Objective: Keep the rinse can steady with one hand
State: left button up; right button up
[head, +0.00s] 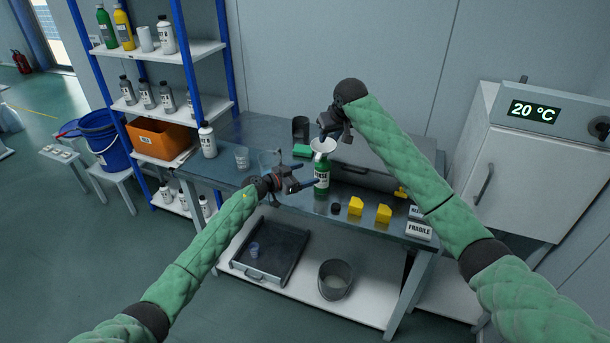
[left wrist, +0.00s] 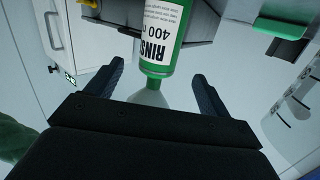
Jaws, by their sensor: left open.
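The rinse can (head: 321,178) is a green can with a white label, standing upright on the grey bench. A white funnel (head: 323,146) sits on its top. In the left wrist view the can (left wrist: 160,40) appears upside down, its label reading RINS and 400, with the pale funnel (left wrist: 148,98) below it. My left gripper (head: 308,174) is open just left of the can. In its wrist view the can lies between the lines of the two spread fingers, with gaps on both sides. My right gripper (head: 335,128) hangs just above the funnel; its jaw opening is unclear.
Clear beakers (head: 242,158) stand to the left. A large grey case (head: 375,160) fills the bench's back.

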aim_at(322, 175)
pick_arm(q)
jog(key=shift+w+d+m+g, duration=0.2)
jog(key=shift+w+m+g, duration=0.1)
jog(key=shift+g, duration=0.3)
jog(key=shift+w+d+f+g+y, duration=0.3)
jog(key=shift+w+d+f, duration=0.4)
jog(key=shift+d, duration=0.3)
jog(key=shift+w+d+f+g+y, duration=0.3)
jog(key=shift+w+d+f, duration=0.4)
jog(key=shift+d, duration=0.35)
jog(key=shift+w+d+f+g+y, duration=0.2)
jog(key=shift+w+d+f+g, duration=0.2)
jog(key=shift+w+d+f, duration=0.45)
jog(key=shift+s+d+r, duration=0.15)
jog(key=shift+d+r, duration=0.05)
jog(key=c, duration=1.3)
pick_arm(e)
jog(key=shift+o, duration=0.4)
